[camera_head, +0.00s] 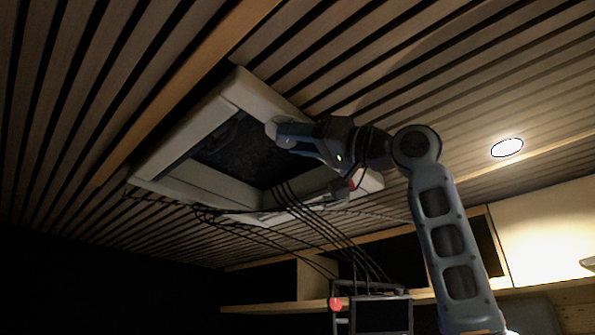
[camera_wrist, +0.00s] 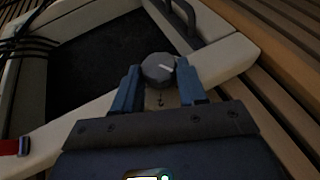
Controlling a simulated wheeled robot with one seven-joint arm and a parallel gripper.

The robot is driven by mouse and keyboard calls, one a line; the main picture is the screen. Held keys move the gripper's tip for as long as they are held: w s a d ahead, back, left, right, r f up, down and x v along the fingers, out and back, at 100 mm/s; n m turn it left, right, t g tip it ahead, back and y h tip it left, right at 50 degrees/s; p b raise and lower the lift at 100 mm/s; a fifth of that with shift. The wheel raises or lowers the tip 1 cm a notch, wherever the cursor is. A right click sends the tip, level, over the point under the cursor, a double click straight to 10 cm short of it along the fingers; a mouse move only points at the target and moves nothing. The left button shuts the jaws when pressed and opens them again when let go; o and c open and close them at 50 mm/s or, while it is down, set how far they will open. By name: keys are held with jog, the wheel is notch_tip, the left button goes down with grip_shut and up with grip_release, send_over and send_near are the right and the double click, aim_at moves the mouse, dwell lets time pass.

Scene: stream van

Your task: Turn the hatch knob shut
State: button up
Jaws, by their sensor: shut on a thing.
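The hatch knob (camera_wrist: 158,69) is a dark grey round knob with a light pointer line, on the pale frame of the roof hatch. A small mark shows on the frame below it. My gripper (camera_wrist: 160,82) is shut on the knob, with a blue finger on either side of it in the wrist view. In the head view my gripper (camera_head: 276,131) reaches the right side of the hatch frame (camera_head: 180,185), and the knob is hidden there. The dark hatch panel (camera_wrist: 90,62) lies inside the frame.
Several black cables (camera_head: 325,235) hang from the hatch frame. A red part (camera_wrist: 14,147) shows at the wrist view's left edge. A ceiling lamp (camera_head: 507,147) and wooden shelf (camera_head: 270,308) are on the right and below.

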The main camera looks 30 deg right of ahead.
jog(key=shift+f, duration=0.1)
jog(key=shift+s+a+m+t+h+b, duration=0.1)
jog(key=shift+a+m+t+h+b, duration=0.5)
jog(key=shift+m+h, duration=2.1)
jog(key=shift+a+m+t+h+b, duration=0.1)
jog(key=shift+m+t+h+b, duration=0.8)
jog(key=shift+h, duration=3.4)
jog(key=shift+s+a+m+t+h+b, duration=0.1)
jog(key=shift+a+m+t+h+b, duration=0.25)
jog(key=shift+m+h+b, duration=2.25)
jog(key=h+p, duration=0.2)
jog(key=shift+w+n+h, duration=0.1)
jog(key=shift+n+h, duration=0.2)
jog(key=o, duration=1.1)
jog(key=shift+g, duration=0.25)
jog(key=shift+c, duration=0.2)
jog(key=b+v, duration=0.2)
jog(key=v, duration=0.6)
